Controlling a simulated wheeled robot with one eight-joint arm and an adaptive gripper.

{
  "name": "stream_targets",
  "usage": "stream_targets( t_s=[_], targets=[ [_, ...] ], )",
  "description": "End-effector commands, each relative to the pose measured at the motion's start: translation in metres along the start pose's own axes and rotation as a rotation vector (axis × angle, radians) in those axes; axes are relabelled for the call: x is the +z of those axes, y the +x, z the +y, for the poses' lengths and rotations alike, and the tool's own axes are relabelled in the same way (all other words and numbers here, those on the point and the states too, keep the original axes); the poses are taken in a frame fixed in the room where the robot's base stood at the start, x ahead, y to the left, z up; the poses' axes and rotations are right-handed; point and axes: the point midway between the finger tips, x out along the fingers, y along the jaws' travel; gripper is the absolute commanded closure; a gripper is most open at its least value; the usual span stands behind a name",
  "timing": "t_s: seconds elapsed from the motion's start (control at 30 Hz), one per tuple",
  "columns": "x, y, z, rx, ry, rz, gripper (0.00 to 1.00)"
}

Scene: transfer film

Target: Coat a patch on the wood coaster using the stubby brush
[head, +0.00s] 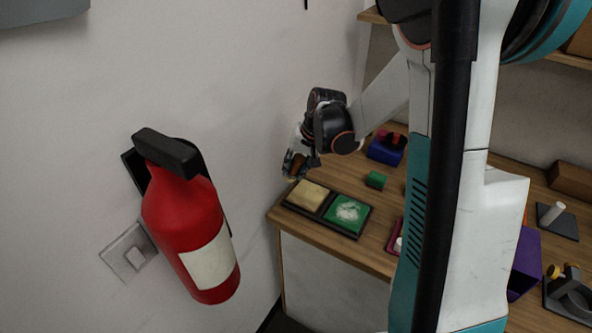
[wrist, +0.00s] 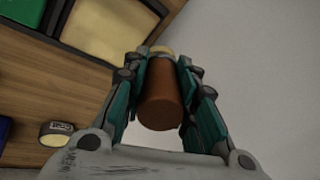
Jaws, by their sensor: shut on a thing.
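My gripper (wrist: 160,75) is shut on the stubby brush (wrist: 160,108). Its brown round handle shows between the fingers, with a pale end beyond it. In the head view my gripper (head: 297,166) holds the brush above the far left corner of the table. The wood coaster, a pale tan square (head: 309,195), lies in the left half of a black tray (head: 322,213), below and a little right of the gripper. It also shows in the wrist view (wrist: 112,26), apart from the brush. A green square (head: 348,213) with a whitish smear fills the tray's right half.
A small green block (head: 376,180) and a blue holder (head: 387,150) stand behind the tray on the wooden table. A tape roll (wrist: 56,133) shows in the wrist view. A wall with a red fire extinguisher (head: 190,228) is at left.

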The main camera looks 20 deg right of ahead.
Motion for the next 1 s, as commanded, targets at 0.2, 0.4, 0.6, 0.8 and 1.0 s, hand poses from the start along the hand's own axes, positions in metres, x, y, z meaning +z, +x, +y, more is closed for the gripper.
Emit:
stream_targets(
  t_s=[0.2, 0.4, 0.6, 0.8, 1.0],
  targets=[
    [-0.006, -0.018, -0.009, 0.0, -0.001, 0.0, 1.0],
    [-0.007, -0.021, -0.011, 0.0, -0.001, 0.0, 1.0],
    [-0.007, -0.021, -0.011, 0.0, -0.001, 0.0, 1.0],
    [-0.007, -0.021, -0.011, 0.0, -0.001, 0.0, 1.0],
    [-0.007, -0.021, -0.011, 0.0, -0.001, 0.0, 1.0]
  ],
)
